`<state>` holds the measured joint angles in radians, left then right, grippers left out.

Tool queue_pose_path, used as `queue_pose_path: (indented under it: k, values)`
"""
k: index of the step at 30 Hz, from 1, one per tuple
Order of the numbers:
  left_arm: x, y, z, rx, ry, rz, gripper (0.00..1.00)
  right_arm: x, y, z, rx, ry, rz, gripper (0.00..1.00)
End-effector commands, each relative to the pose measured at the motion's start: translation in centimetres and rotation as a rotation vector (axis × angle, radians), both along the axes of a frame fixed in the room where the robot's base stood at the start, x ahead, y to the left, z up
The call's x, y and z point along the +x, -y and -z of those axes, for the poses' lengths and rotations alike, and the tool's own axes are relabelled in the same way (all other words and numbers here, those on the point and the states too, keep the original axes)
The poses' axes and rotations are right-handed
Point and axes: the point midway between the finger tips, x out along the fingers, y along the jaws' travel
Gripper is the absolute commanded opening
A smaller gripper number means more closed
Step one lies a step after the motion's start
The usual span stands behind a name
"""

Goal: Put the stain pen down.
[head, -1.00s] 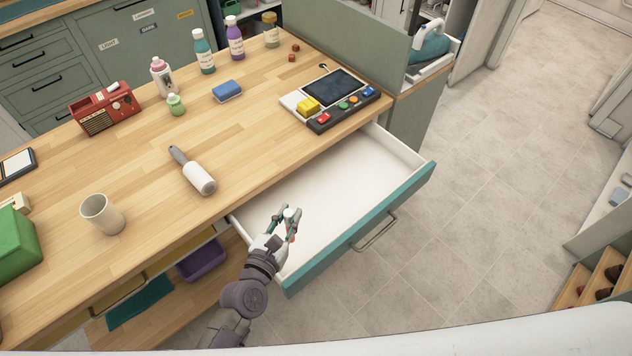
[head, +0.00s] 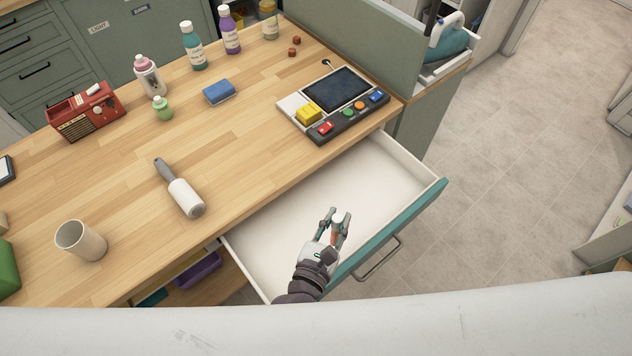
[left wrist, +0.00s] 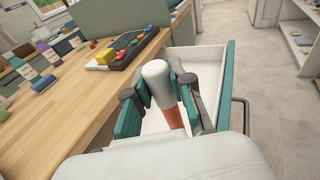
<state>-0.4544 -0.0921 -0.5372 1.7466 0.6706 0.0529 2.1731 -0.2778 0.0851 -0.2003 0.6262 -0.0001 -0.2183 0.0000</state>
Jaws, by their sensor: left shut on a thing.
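My left gripper (head: 335,220) is over the open drawer (head: 275,238), which has a white inside and a teal front. It is shut on the stain pen (left wrist: 157,84), which has a rounded white end and an orange-red body. In the left wrist view the pen stands between the two fingers, with the drawer behind it. In the head view the pen is small and partly hidden by the fingers. The visible drawer floor is empty. My right gripper is not in view.
The wooden worktop (head: 120,200) beside the drawer holds a lint roller (head: 183,194), a cup (head: 81,240), a blue sponge (head: 219,91), a red radio (head: 87,111) and a button panel (head: 335,103). Several bottles stand at the back. The drawer handle (head: 378,260) sticks out over the floor.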

Motion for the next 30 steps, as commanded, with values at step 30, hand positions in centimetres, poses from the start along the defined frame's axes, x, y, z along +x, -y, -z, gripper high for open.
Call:
queue_pose_path:
  k: [30]
  values:
    - [9.7,-6.4,11.0,0.002,0.0,0.0,0.01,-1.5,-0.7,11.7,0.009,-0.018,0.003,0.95]
